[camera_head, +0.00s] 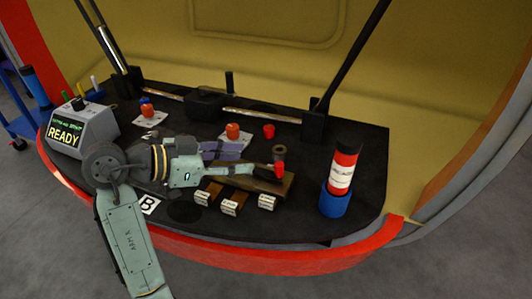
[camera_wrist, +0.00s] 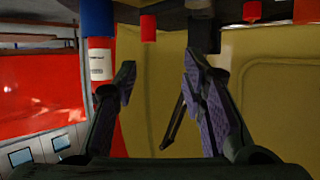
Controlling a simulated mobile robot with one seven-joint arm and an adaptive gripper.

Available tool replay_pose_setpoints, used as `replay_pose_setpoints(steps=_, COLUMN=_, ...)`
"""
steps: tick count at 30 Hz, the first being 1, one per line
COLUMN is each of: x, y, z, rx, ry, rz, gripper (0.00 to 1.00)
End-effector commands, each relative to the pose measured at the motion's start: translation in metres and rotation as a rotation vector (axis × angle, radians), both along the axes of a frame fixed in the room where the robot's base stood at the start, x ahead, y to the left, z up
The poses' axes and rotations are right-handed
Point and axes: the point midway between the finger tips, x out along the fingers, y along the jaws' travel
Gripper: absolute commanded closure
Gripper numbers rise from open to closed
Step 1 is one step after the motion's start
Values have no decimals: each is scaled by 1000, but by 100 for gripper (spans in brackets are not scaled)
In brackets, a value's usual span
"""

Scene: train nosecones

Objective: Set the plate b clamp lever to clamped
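A dark plate with a white "B" label (camera_head: 148,204) lies at the front of the black desk in the head view. My gripper (camera_head: 247,160) reaches right across the desk, and its purple-padded fingers are apart and empty. A red-tipped upright piece (camera_head: 279,170) stands just beyond the fingers on a brown block; it may be the plate b clamp lever, but I cannot tell its setting. In the wrist view, my open fingers (camera_wrist: 160,66) frame a yellow wall, and a red cylinder (camera_wrist: 148,28) shows above them, not between the pads. My arm hides part of the plate area.
A red canister (camera_head: 343,170) stands in a blue cup (camera_head: 334,203) at the right. Small labelled blocks (camera_head: 230,207) sit in front of my gripper. A red knob (camera_head: 232,130) stands behind it. A grey box reading READY (camera_head: 82,130) is at left.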

Motion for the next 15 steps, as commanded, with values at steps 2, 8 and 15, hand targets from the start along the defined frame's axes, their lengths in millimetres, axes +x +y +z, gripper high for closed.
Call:
replay_pose_setpoints(steps=2, x=-9, y=-4, z=-8, rx=12, ry=20, rz=-54, gripper=62)
replay_pose_setpoints(steps=8, x=-9, y=-17, z=-16, rx=19, ry=31, rz=-88, gripper=62)
replay_pose_setpoints(steps=15, x=9, y=-54, z=-33, rx=16, ry=31, rz=-88, gripper=62)
